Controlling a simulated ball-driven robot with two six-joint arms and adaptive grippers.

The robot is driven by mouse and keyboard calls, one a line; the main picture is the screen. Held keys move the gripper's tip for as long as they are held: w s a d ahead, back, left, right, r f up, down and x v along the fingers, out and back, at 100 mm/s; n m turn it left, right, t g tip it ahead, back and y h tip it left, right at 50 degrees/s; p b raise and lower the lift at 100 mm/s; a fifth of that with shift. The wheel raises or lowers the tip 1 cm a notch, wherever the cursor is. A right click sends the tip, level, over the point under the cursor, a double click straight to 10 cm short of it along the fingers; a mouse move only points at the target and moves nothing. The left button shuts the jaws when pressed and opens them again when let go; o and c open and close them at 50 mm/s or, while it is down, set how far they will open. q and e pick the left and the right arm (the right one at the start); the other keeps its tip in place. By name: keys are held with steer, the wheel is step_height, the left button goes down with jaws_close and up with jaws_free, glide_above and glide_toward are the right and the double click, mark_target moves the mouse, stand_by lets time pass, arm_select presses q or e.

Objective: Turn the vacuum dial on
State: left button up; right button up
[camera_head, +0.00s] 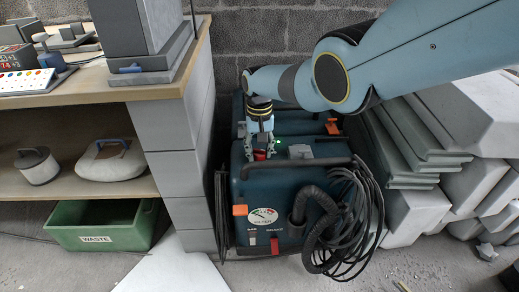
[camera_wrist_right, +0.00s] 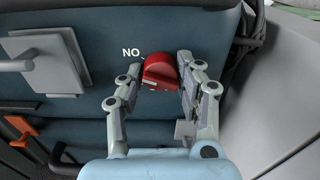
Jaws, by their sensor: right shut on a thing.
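The vacuum (camera_head: 255,185) is a dark teal box on the floor, with a black hose and a round gauge (camera_head: 263,217) on its front. Its red dial (camera_wrist_right: 160,72) sits on the top face, with white lettering "NO" beside it in the wrist view. In the head view the red dial (camera_head: 260,155) is partly hidden by my fingers. My right gripper (camera_head: 259,149) reaches down onto it. In the wrist view the right gripper's fingers (camera_wrist_right: 161,64) stand on both sides of the dial, shut on it. A green light glows near the dial. My left gripper is not in view.
A grey handle or latch plate (camera_head: 300,151) sits right of the dial. A wooden shelf unit (camera_head: 100,88) stands close on the left, with a green waste bin (camera_head: 97,238) underneath. Pale stacked blocks (camera_head: 415,215) lie on the right. A brick wall is behind.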

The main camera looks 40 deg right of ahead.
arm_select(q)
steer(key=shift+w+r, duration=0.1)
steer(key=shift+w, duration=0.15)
arm_select(e)
steer(key=shift+m, duration=1)
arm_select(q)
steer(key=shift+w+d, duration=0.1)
arm_select(e)
steer(key=o, duration=1)
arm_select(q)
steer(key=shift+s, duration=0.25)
arm_select(e)
steer(key=shift+o, duration=0.7)
steer(key=shift+w+r, duration=0.1)
steer(key=shift+r, duration=0.65)
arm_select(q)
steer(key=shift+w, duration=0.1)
arm_select(e)
step_height(320, 180, up, 10)
steer(key=shift+r, duration=0.25)
